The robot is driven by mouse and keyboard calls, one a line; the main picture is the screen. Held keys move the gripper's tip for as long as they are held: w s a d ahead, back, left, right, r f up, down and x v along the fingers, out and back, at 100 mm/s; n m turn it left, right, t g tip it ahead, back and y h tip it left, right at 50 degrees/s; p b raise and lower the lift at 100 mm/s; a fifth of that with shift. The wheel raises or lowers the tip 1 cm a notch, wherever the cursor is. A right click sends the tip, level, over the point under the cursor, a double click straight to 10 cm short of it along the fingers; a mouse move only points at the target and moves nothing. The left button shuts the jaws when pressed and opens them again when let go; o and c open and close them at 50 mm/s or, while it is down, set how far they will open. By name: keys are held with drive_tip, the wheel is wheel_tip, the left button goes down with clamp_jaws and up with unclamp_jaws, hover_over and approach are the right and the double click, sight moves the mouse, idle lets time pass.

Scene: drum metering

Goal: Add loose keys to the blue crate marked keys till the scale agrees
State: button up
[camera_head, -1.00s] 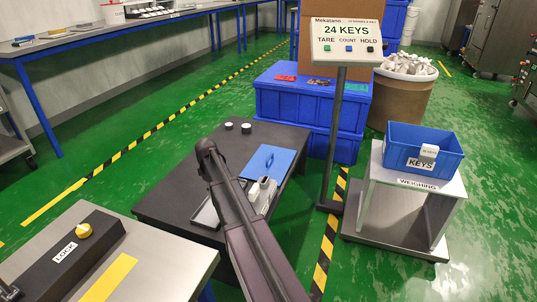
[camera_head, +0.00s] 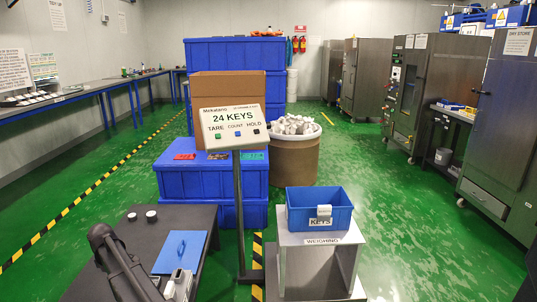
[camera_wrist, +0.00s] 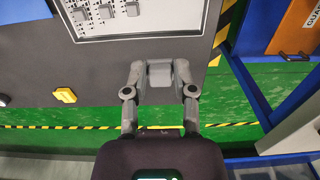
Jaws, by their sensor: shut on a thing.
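The blue crate (camera_head: 338,221) marked KEYS sits on the grey weighing stand (camera_head: 300,239) at lower right of the head view. A pale tag hangs on its front; its contents cannot be made out. The scale display (camera_head: 233,128) on a post reads 24 KEYS. In the wrist view my gripper (camera_wrist: 160,78) is shut on a small grey key (camera_wrist: 160,75) held between its fingertips. A pale tray (camera_wrist: 88,32) with several loose grey keys lies on the dark table beyond the fingers. In the head view my gripper shows only partly at the bottom edge.
The dark table (camera_head: 205,215) carries a blue lid-like panel (camera_head: 180,252) and two small round pieces. The display post stands between this table and the weighing stand. Blue bins (camera_head: 170,175) and a drum of white parts (camera_head: 297,160) stand behind. Green floor is open at right.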

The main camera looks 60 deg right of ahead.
wheel_tip(320, 180, up, 34)
drive_tip(key=p, duration=3.2)
drive_tip(key=shift+p, duration=0.4)
drive_tip(key=shift+f, duration=0.1)
drive_tip(key=shift+s, duration=0.1)
